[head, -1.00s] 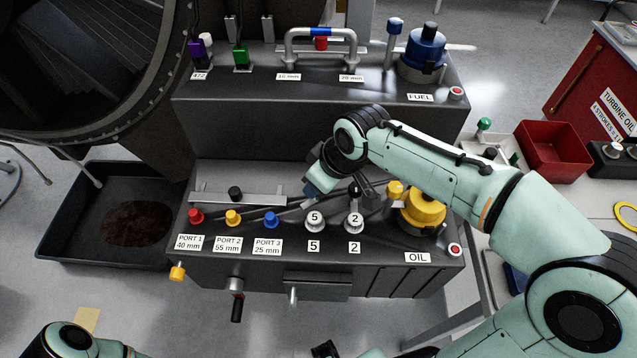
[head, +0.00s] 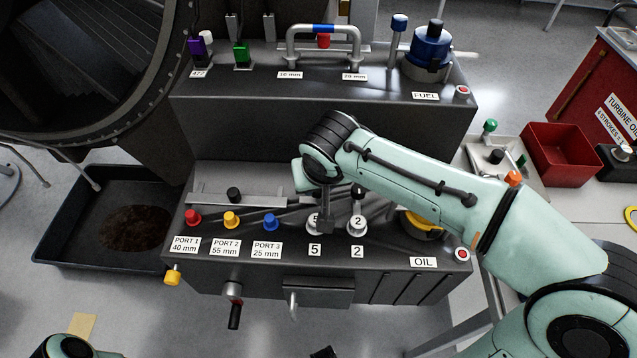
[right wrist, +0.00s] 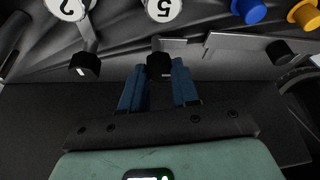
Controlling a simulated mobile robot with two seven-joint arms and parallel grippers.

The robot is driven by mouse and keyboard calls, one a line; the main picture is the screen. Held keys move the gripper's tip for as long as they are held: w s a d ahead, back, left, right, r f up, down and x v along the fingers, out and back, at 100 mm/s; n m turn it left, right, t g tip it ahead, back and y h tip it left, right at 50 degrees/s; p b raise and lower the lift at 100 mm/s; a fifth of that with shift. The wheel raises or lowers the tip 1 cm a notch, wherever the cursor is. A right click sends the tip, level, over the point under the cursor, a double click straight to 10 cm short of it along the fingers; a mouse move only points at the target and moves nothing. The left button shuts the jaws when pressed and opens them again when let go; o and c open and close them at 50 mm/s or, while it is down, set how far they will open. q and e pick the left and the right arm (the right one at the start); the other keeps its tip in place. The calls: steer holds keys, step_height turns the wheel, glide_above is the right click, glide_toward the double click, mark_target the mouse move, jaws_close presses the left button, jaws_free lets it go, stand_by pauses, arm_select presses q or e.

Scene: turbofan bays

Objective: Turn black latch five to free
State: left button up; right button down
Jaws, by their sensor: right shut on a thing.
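Black latch five has a white round hub marked 5 (head: 312,224), a lever and a black knob (right wrist: 160,66). In the head view the hub is partly covered by my right wrist, and the lever and knob are hidden. In the right wrist view the lever runs from the hub to the knob, which sits between the blue fingers of my right gripper (right wrist: 159,88). The gripper is shut on the knob. My left gripper is out of view; only a bit of that arm shows at the lower left.
Latch two (head: 357,224), with its own black knob (right wrist: 84,67), stands close beside latch five. Blue (head: 270,222), yellow (head: 231,220) and red (head: 193,217) port caps line the left. The yellow oil cap (head: 424,222) is partly behind my right arm.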

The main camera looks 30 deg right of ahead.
stand_by(0.5)
steer(key=c, duration=0.8)
jaws_free()
steer(key=shift+c, duration=0.2)
steer(key=p+v, duration=0.1)
steer(key=v, duration=1.2)
steer(key=shift+r+p, duration=0.15)
steer(key=shift+p, duration=0.25)
steer(key=shift+s+a, duration=0.1)
steer(key=shift+a, duration=0.05)
